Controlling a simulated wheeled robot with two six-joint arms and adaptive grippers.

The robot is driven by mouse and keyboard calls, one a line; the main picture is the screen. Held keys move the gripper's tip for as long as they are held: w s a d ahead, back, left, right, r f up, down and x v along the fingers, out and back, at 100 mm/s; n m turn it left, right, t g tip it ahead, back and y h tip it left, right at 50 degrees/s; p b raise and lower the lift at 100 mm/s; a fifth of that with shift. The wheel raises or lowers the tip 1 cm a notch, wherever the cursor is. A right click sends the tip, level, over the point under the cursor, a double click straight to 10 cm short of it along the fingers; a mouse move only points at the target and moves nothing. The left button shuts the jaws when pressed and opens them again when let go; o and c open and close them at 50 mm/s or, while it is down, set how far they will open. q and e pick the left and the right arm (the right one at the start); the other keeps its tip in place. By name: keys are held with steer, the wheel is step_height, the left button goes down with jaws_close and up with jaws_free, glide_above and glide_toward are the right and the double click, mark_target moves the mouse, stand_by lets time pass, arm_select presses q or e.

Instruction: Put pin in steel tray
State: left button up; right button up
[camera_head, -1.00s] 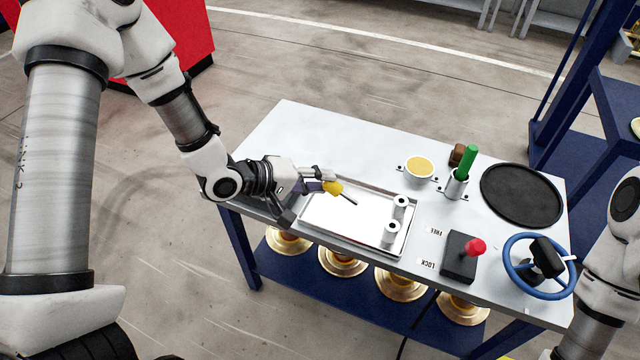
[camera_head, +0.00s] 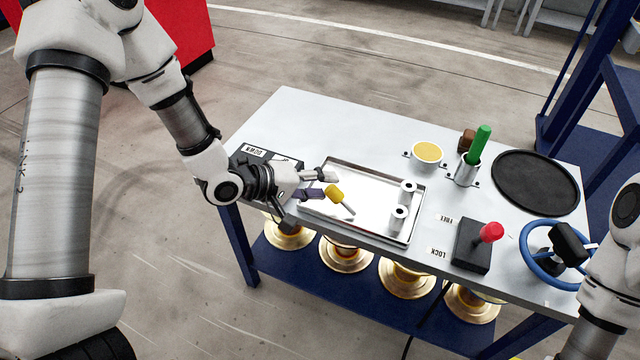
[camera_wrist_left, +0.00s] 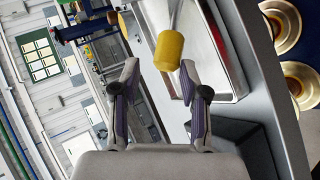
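The pin (camera_head: 335,194) has a yellow handle and a thin steel shaft, and it is tilted over the left part of the steel tray (camera_head: 372,186). It looks free of the fingers; I cannot tell whether it lies fully on the tray floor. My left gripper (camera_head: 318,184) is open at the tray's left side, just behind the yellow handle. In the left wrist view the handle (camera_wrist_left: 168,50) shows ahead of the spread fingers (camera_wrist_left: 160,85), with the tray (camera_wrist_left: 232,60) beyond.
Two silver cylinders (camera_head: 398,218) stand in the tray's right part. To the right are a yellow-filled cup (camera_head: 428,153), a green handle (camera_head: 479,145) in a holder, a black disc (camera_head: 535,183), a red-knobbed lever (camera_head: 491,232) and a blue wheel (camera_head: 530,266).

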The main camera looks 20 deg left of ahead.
stand_by(0.3)
arm_select(q)
steer(key=v, duration=0.7)
steer(key=shift+s+a, duration=0.15)
steer(key=shift+s, duration=0.05)
steer(key=shift+r, duration=0.1)
stand_by(0.4)
